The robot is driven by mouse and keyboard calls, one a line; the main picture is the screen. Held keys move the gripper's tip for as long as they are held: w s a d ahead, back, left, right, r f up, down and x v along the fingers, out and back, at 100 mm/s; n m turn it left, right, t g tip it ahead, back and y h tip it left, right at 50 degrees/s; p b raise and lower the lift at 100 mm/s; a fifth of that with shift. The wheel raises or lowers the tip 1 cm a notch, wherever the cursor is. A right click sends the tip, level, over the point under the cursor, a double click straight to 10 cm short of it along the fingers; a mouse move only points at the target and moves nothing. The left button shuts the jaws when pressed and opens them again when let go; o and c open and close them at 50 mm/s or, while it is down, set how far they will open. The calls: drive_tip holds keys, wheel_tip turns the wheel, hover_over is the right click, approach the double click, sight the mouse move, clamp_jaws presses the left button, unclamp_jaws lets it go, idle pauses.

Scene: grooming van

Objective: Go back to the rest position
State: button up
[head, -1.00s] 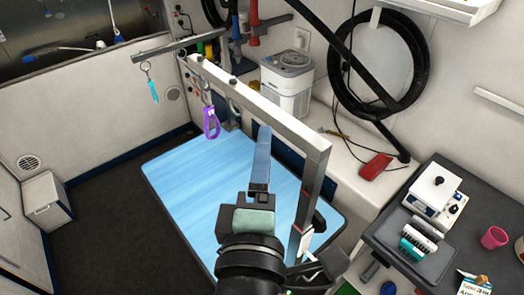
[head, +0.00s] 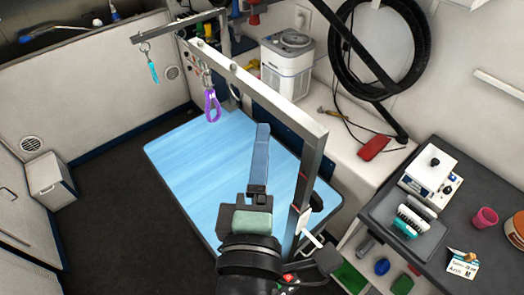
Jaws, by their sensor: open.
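My gripper (head: 260,160) shows at the lower middle of the head view, at the end of my dark wrist. It is open, seen from behind and nearly edge-on, so the gap between its fingers is hard to make out. I see nothing held in it. In the picture it lies over the light blue table top (head: 190,165), left of the grey metal frame post. Its height above the top cannot be told.
A metal frame (head: 265,95) spans the table, with a purple loop (head: 213,105) hanging from it. A white appliance (head: 287,70) stands behind. At right, a dark counter (head: 480,195) carries a white device (head: 430,172), brushes and a pink cup (head: 485,217). Dark floor (head: 115,220) is clear at left.

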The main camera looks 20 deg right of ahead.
idle(0.5)
drive_tip(key=w+a+r+m+t+y+b, duration=0.1)
drive_tip(key=w+a+r+m+t+b, duration=0.1)
drive_tip(key=a+r+m+t+b, duration=0.3)
drive_tip(key=w+r+m+t+y+b, duration=0.1)
drive_tip(key=w+r+m+y, duration=0.15)
drive_tip(key=r, duration=0.45)
drive_tip(key=s+a+r+m+t+y+b, duration=0.2)
drive_tip(key=r, duration=0.4)
drive_tip(key=s+a+r+m+t+y+b, duration=0.2)
drive_tip(key=s+a+r+m+t, duration=0.1)
drive_tip(key=r, duration=0.4)
drive_tip(key=shift+s+f+m, duration=0.1)
drive_tip(key=shift+m, duration=0.15)
drive_tip(key=shift+c, duration=0.7)
drive_tip(key=shift+d, duration=0.1)
drive_tip(key=shift+c, duration=0.2)
